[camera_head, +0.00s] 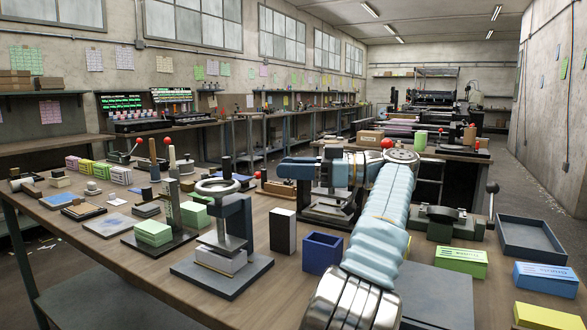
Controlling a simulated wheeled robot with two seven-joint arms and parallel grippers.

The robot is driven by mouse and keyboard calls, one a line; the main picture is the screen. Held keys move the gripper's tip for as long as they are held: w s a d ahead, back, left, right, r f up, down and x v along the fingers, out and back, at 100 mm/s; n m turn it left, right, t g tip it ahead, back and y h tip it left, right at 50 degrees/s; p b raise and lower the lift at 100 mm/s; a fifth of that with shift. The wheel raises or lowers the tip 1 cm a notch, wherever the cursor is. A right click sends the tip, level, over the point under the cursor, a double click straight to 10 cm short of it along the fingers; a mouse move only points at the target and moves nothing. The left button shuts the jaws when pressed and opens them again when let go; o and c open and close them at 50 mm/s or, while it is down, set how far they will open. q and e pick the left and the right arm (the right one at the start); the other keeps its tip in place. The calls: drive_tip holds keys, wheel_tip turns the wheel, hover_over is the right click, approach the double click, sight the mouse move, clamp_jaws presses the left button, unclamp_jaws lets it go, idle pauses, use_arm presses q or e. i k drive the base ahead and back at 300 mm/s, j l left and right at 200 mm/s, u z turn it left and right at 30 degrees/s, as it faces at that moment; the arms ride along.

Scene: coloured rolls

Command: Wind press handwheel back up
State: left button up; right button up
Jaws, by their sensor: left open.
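The small press stands on the table left of centre, with a dark base plate (222,277) and an upright frame (236,222). Its grey ring handwheel (218,181) lies flat on top of the spindle. Below, the press plate (222,242) is close above or on a white block (219,260); I cannot tell whether they touch. My left gripper (287,170) is open, to the right of the handwheel and apart from it in the picture, pointing left. My left forearm covers part of the table's middle. My right gripper is out of view.
A dark box (282,231) and an open blue box (322,253) stand right of the press. Left are green blocks (153,232) on a stand with a post. Another press-like device (331,208) is behind my arm. A grey tray (535,240) lies at right.

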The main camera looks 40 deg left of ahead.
sight(216, 188)
drive_tip(key=k, duration=2)
